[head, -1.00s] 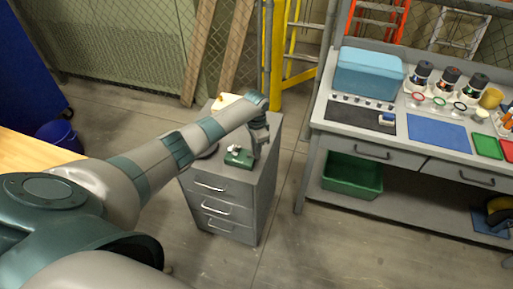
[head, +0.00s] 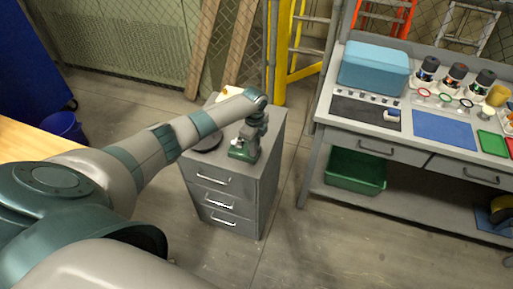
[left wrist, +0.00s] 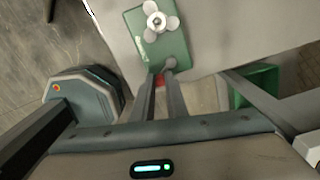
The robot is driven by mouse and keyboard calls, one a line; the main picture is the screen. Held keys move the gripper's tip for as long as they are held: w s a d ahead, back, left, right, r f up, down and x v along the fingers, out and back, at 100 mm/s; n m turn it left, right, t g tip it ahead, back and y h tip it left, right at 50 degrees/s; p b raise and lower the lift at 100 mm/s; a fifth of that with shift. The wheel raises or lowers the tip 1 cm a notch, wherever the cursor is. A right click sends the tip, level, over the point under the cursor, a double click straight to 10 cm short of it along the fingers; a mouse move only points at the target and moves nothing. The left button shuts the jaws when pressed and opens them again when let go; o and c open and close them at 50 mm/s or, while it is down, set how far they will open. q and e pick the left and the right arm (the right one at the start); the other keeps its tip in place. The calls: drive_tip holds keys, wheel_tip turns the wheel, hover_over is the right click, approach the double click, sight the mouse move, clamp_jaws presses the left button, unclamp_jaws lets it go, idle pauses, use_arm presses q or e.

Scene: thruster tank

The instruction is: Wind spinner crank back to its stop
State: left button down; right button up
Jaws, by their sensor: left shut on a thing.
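The spinner unit is a green box (head: 243,155) on top of a grey drawer cabinet. In the left wrist view the green box (left wrist: 143,42) has a white spinner (left wrist: 156,22) with rounded lobes on its top face. A small grey crank knob (left wrist: 171,63) sits near the box's lower edge in that view. My left gripper (head: 251,141) reaches down over the box. Its two fingers (left wrist: 163,78) are close together at the crank knob and shut on it. The fingers and arm partly hide the crank. My right gripper is in neither view.
The grey drawer cabinet (head: 226,181) has a dark round thing (head: 207,142) and a pale yellowish thing (head: 231,92) on top. A workbench on the right holds a blue box (head: 374,68), mats and jars, with a green bin (head: 355,171) below. Open floor lies between cabinet and bench.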

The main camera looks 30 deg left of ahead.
use_arm(q)
drive_tip(key=m, duration=0.1)
drive_tip(key=m+b, duration=0.1)
drive_tip(key=m, duration=0.1)
drive_tip(key=a+m, duration=0.1)
drive_tip(key=shift+s, duration=0.3)
drive_tip(key=shift+s+a+m+b, duration=0.15)
drive_tip(key=shift+m+b, duration=0.15)
drive_tip(key=shift+m, duration=0.4)
drive_tip(key=shift+w+a+m+b, duration=0.15)
drive_tip(key=shift+m+b, duration=0.1)
drive_tip(key=shift+m, duration=0.45)
drive_tip(key=shift+s, duration=0.1)
drive_tip(key=shift+r, duration=0.1)
drive_tip(key=c, duration=1.8)
unclamp_jaws()
drive_tip(key=shift+o, duration=0.2)
wheel_tip(320, 180, up, 17)
drive_tip(key=b, duration=0.4)
drive_tip(key=shift+r, duration=0.2)
